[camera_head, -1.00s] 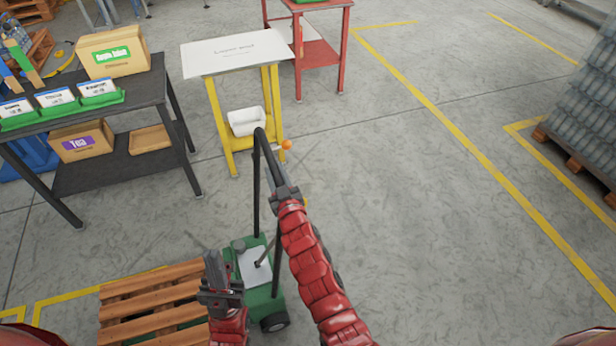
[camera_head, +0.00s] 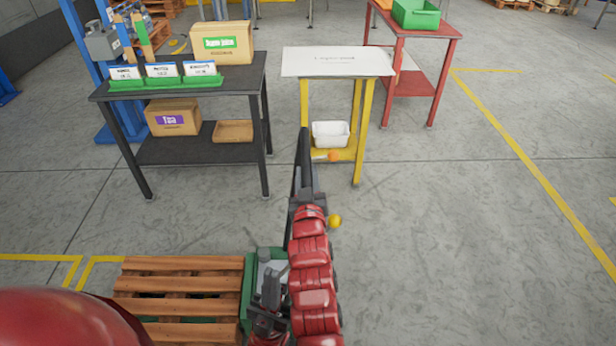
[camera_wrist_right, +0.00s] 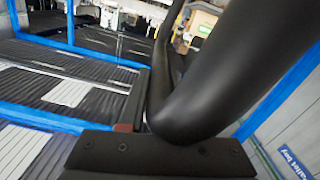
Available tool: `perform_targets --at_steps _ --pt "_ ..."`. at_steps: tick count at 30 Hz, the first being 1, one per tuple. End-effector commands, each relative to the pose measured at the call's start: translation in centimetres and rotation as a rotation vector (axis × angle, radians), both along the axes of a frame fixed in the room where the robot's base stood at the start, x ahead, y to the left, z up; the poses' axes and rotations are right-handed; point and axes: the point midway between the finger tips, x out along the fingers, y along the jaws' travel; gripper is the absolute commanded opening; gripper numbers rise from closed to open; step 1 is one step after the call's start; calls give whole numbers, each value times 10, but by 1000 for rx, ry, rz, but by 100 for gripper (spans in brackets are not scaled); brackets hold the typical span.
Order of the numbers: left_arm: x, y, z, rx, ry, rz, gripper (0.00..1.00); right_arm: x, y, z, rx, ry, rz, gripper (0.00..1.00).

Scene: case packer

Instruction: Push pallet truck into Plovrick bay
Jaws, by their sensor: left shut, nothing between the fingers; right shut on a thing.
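The pallet truck (camera_head: 250,282) has a green body and shows at the bottom of the head view, partly behind my arms. A wooden pallet (camera_head: 180,283) lies at its left, over the hidden forks. My right gripper (camera_head: 306,198) is shut on the truck's black handle (camera_head: 303,155), which stands up in front of it. The handle's thick dark tube (camera_wrist_right: 215,75) also fills the middle of the right wrist view. My left gripper (camera_head: 270,290) is shut and empty, low beside the truck body. In the head view I cannot read any bay name.
A dark bench (camera_head: 258,92) with boxes stands ahead left. A yellow stand (camera_head: 362,130) with a white top and a red table (camera_head: 428,90) are beyond the handle. Yellow floor lines (camera_head: 82,270) run left of the pallet. A blue "bay" sign (camera_wrist_right: 297,163) shows in the wrist view. Floor at right is clear.

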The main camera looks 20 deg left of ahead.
Motion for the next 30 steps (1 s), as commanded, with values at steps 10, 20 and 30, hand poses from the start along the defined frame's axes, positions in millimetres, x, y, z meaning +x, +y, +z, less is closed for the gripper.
perform_targets --at_steps 10,20,30 --pt "0 0 0 0 0 0 0 1 -1 2 1 -4 -1 62" --pt "0 0 0 0 0 0 0 -8 -2 2 3 -4 1 62" --pt "0 0 -5 0 0 0 0 -70 -23 -1 2 -3 4 62"
